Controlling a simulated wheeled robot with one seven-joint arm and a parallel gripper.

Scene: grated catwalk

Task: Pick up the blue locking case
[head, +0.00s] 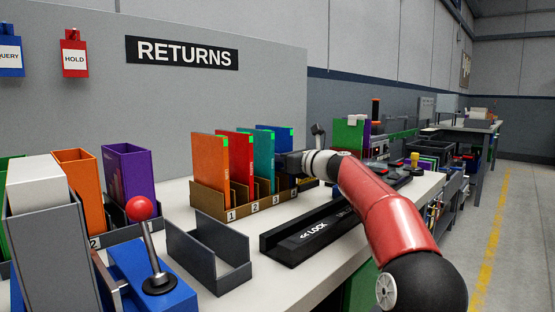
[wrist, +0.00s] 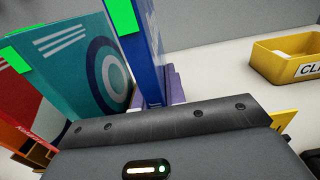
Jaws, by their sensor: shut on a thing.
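The blue locking case (head: 284,145) stands upright at the far right end of the numbered brown holder (head: 243,211), by tag 4. It has a green tab on its top corner. In the wrist view the blue case (wrist: 151,72) rises edge-on just beyond my gripper's dark body. My gripper (head: 284,161) is at the right side of the case and shut on it. The fingertips are hidden in the wrist view by the gripper's body (wrist: 160,125).
Teal (head: 263,160), red (head: 240,160) and orange (head: 212,165) cases stand close on the left in the same holder. A black device marked LOCK (head: 310,240) lies in front. An empty grey tray (head: 215,262) and a red-knobbed lever (head: 145,225) are nearer. A yellow bin (wrist: 283,68) sits right.

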